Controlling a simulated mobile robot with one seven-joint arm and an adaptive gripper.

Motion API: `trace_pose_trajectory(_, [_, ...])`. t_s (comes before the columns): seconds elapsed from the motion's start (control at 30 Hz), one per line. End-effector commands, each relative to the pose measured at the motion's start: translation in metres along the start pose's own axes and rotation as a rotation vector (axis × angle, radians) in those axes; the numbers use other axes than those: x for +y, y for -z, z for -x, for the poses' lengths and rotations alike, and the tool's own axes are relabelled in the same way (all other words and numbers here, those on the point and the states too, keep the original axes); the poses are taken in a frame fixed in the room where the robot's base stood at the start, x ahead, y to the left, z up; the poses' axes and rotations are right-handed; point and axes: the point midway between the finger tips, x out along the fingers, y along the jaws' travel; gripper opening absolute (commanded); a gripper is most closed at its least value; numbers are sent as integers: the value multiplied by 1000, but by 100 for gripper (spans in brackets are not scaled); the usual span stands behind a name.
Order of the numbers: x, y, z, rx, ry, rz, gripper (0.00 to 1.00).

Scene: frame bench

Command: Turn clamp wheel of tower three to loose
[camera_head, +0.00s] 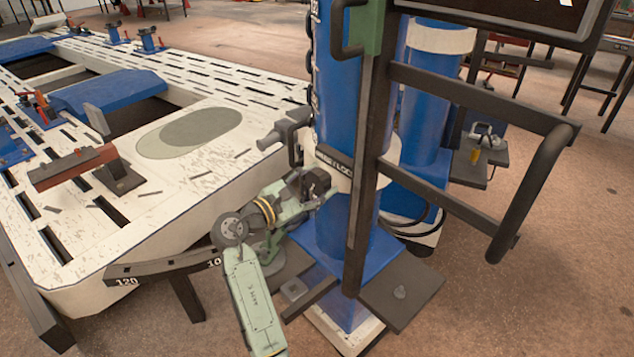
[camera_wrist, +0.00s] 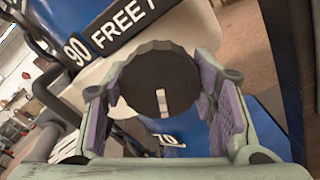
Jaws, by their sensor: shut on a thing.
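The clamp wheel (camera_wrist: 152,82) is a dark, scalloped knob with a short white mark near its lower middle in the wrist view. My gripper (camera_wrist: 158,100) is shut on it, with a purple pad at its left and right sides. In the head view my gripper (camera_head: 312,188) reaches the wheel at the white collar (camera_head: 340,178) of the front blue tower (camera_head: 345,120). A dark plate (camera_wrist: 118,30) reading "90" and "FREE /" lies behind the wheel. Most of the wheel is hidden in the head view.
A dark bar frame (camera_head: 475,85) with a handle (camera_head: 530,195) stands close to the right of my gripper. A grey handle (camera_head: 283,130) juts from the tower's left. A white slotted bench (camera_head: 190,165) fills the left. A second blue tower (camera_head: 425,110) stands behind.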

Motion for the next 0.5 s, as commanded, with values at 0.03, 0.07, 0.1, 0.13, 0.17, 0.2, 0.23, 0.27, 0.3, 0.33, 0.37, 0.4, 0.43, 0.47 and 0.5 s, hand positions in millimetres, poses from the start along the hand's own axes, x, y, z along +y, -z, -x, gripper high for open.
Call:
trace_pose_trajectory(0.03, [0,0,0,0,-1,0,24])
trace_pose_trajectory(0.07, [0,0,0,0,-1,0,24])
trace_pose_trajectory(0.1, [0,0,0,0,-1,-1,24])
trace_pose_trajectory(0.13, [0,0,0,0,-1,-1,24])
trace_pose_trajectory(0.17, [0,0,0,0,-1,-1,24])
trace_pose_trajectory(0.2, [0,0,0,0,-1,-1,24])
trace_pose_trajectory(0.23, [0,0,0,0,-1,-1,24])
trace_pose_trajectory(0.27, [0,0,0,0,-1,-1,24])
trace_pose_trajectory(0.3, [0,0,0,0,-1,-1,55])
trace_pose_trajectory(0.33, [0,0,0,0,-1,-1,57])
trace_pose_trajectory(0.37, [0,0,0,0,-1,-1,59])
trace_pose_trajectory(0.4, [0,0,0,0,-1,-1,61])
trace_pose_trajectory(0.43, [0,0,0,0,-1,-1,63])
trace_pose_trajectory(0.47, [0,0,0,0,-1,-1,65])
trace_pose_trajectory(0.5, [0,0,0,0,-1,-1,68])
